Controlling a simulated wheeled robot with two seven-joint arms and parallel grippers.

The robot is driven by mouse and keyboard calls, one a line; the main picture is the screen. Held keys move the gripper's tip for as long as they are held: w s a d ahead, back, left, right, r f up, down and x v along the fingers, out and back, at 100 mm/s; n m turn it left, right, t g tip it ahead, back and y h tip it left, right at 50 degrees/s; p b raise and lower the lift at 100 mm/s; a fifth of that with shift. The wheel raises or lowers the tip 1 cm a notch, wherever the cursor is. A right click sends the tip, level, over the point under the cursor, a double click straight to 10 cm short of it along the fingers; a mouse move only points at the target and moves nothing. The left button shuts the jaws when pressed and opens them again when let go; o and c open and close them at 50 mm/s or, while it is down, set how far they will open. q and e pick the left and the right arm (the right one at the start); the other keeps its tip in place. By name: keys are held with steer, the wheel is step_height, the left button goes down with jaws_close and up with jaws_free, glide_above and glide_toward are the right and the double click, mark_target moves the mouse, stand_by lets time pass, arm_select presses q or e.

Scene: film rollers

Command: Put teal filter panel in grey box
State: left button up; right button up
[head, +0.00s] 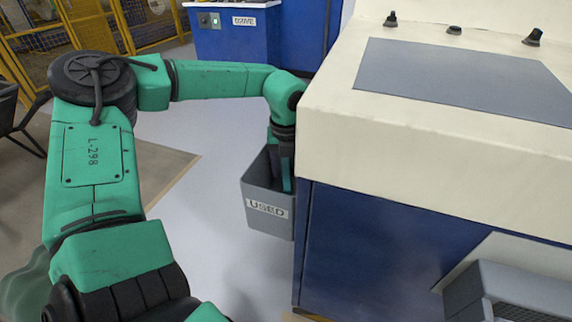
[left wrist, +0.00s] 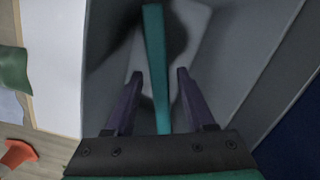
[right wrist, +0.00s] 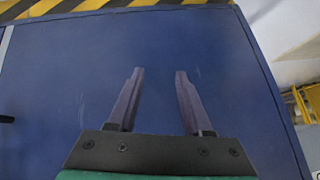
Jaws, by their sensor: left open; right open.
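The teal filter panel (left wrist: 154,40) shows edge-on as a thin upright strip in the left wrist view. It stands between the fingers of my left gripper (left wrist: 160,74), which is open, with a gap on each side. The grey box (head: 268,218), labelled "USED", hangs at the left side of the machine in the head view. My left gripper reaches down into the box there, and its fingertips are hidden by the front wall. Grey box walls (left wrist: 235,50) surround the panel in the left wrist view. My right gripper (right wrist: 159,72) is open and empty, facing a blue surface.
The cream and blue machine (head: 390,150) fills the right of the head view, right beside the box. A grey slatted part (head: 510,290) sits at its lower right. A blue cabinet (head: 235,38) and yellow fence (head: 160,22) stand behind.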

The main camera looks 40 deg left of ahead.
arm_select(q)
steer(key=shift+r, duration=0.3)
step_height(320, 180, up, 12)
steer(key=s+d+p, duration=0.1)
steer(key=p, duration=0.1)
steer(key=shift+f+p, duration=0.25)
steer(key=shift+p, duration=0.15)
arm_select(e)
steer(key=s+d+r+g+h, duration=0.2)
steer(key=s+d+r+g, duration=0.1)
steer(key=d, duration=0.3)
steer(key=shift+s+d+r+g+h, duration=0.3)
steer(key=shift+s+d+r, duration=0.05)
steer(key=shift+r, duration=0.4)
arm_select(q)
steer(key=shift+s, duration=0.1)
